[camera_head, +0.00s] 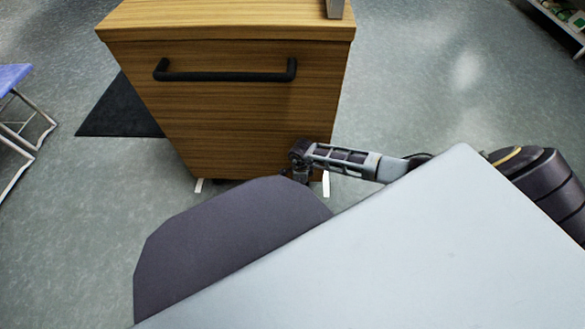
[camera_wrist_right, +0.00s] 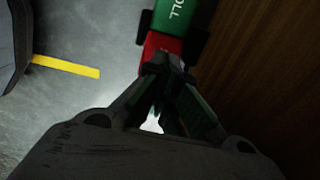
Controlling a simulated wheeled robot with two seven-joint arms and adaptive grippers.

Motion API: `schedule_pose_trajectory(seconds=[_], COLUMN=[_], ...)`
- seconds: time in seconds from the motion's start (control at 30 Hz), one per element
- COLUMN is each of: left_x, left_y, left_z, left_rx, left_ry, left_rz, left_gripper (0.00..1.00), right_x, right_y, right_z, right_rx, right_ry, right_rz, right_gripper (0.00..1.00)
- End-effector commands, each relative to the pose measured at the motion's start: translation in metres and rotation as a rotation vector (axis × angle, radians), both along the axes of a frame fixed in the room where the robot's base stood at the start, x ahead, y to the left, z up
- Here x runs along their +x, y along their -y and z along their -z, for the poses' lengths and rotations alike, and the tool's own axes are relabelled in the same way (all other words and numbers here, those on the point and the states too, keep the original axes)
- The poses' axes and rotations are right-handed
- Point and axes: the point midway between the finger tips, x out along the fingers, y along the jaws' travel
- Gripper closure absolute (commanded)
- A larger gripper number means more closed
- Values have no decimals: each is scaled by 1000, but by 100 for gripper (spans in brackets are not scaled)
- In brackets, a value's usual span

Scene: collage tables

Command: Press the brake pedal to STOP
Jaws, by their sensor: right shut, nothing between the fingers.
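The brake pedal shows in the right wrist view. Its green part (camera_wrist_right: 172,15) carries white letters that end in "OLL", and its red part (camera_wrist_right: 160,43) lies nearer to me. My right gripper (camera_wrist_right: 160,64) is shut and empty, with its fingertips over the near end of the red part. I cannot tell whether they touch it. In the head view my right gripper (camera_head: 300,172) is low beside the bottom right corner of the wooden cabinet (camera_head: 235,110). The pedal is hidden there. My left gripper is not in view.
The cabinet has a black bar handle (camera_head: 225,74) on its front. A dark mat (camera_head: 120,110) lies on the floor to its left, and a blue-topped stand (camera_head: 12,78) is at the left edge. A yellow floor strip (camera_wrist_right: 66,66) shows in the wrist view. The floor right of the cabinet is clear.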

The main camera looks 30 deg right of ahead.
Motion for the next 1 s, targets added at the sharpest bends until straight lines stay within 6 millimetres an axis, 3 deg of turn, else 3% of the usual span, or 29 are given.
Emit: schedule_pose_trajectory(seconds=[1.0], left_x=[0], left_y=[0], left_z=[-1], left_rx=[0], left_ry=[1], left_rz=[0], left_gripper=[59], right_x=[0], right_y=[0], right_z=[9], right_rx=[0], right_ry=[0], right_rz=[0], right_gripper=[100])
